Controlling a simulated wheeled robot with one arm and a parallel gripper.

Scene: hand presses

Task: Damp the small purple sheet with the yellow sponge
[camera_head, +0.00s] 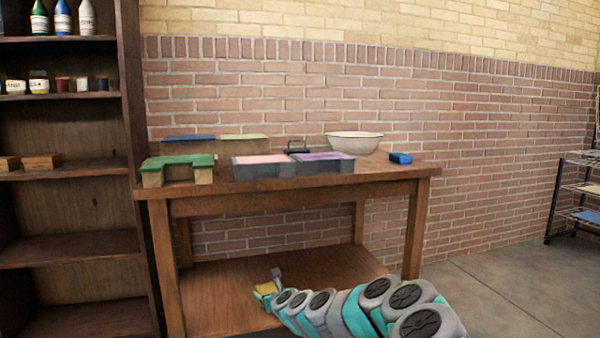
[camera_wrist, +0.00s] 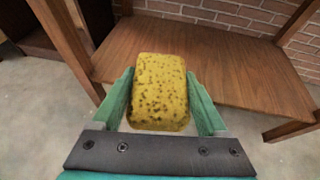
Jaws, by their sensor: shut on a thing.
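My gripper (camera_wrist: 160,103) is shut on the yellow sponge (camera_wrist: 160,85), which has dark specks and sits between the two green fingers. In the head view my gripper and the sponge (camera_head: 266,288) are low, in front of the table's lower shelf. The small purple sheet (camera_head: 322,157) lies on a grey block on the table top, right of a pink sheet (camera_head: 262,159) on a like block. The sponge is well below and apart from the purple sheet.
The wooden table (camera_head: 300,189) bears a white bowl (camera_head: 354,143), a blue block (camera_head: 400,158), a dark handled tool (camera_head: 297,147) and a green-topped stand (camera_head: 178,170). A shelf unit (camera_head: 130,100) stands at left, a wire rack (camera_head: 570,187) at far right. The lower shelf (camera_wrist: 200,50) is bare.

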